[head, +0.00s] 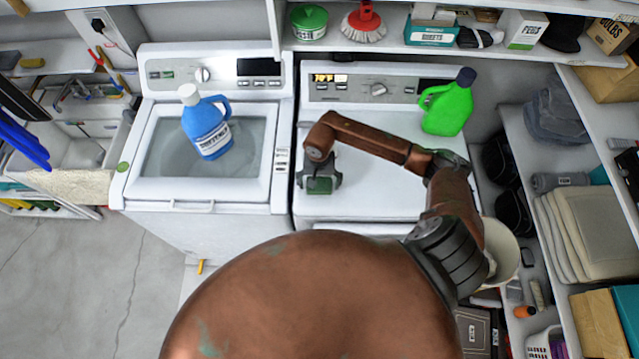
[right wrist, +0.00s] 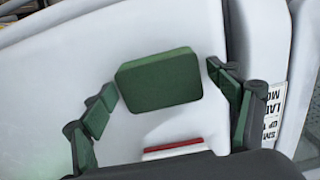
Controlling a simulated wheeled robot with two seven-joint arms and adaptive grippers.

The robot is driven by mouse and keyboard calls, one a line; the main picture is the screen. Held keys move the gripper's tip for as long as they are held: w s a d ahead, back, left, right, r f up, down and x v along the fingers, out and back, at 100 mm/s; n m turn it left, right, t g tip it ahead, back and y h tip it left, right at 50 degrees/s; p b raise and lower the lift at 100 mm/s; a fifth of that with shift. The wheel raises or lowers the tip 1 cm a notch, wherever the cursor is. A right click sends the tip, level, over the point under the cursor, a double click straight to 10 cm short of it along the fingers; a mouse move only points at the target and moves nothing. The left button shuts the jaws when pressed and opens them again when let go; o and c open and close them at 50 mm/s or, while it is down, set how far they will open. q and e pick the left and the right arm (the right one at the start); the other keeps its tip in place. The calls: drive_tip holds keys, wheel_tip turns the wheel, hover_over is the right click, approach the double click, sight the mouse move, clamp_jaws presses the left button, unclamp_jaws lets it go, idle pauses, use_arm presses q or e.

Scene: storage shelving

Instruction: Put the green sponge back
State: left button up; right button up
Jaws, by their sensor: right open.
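The green sponge (head: 320,186) lies on the white top of the right-hand machine, partly covered by my right gripper (head: 320,176) in the head view. In the right wrist view, the green sponge (right wrist: 158,80) is a dark green block with rounded corners on a white surface. My right gripper (right wrist: 160,94) is open, with one green-padded finger on each side of the sponge. Gaps show between the pads and the sponge, so it is not held. My left gripper is not in view.
A green jug (head: 447,106) stands on the right machine (head: 350,208), near the forearm. A blue detergent bottle (head: 206,125) stands on the left washer (head: 155,190). A shelf above holds a green tub (head: 309,22), a red-handled brush (head: 365,22) and boxes. Shelving (head: 560,185) lines the right side.

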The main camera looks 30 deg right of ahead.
sight(319, 184)
drive_tip(key=shift+r+p, duration=0.25)
drive_tip(key=shift+p, duration=0.05)
wheel_tip(319, 184, up, 12)
drive_tip(key=b, duration=0.4)
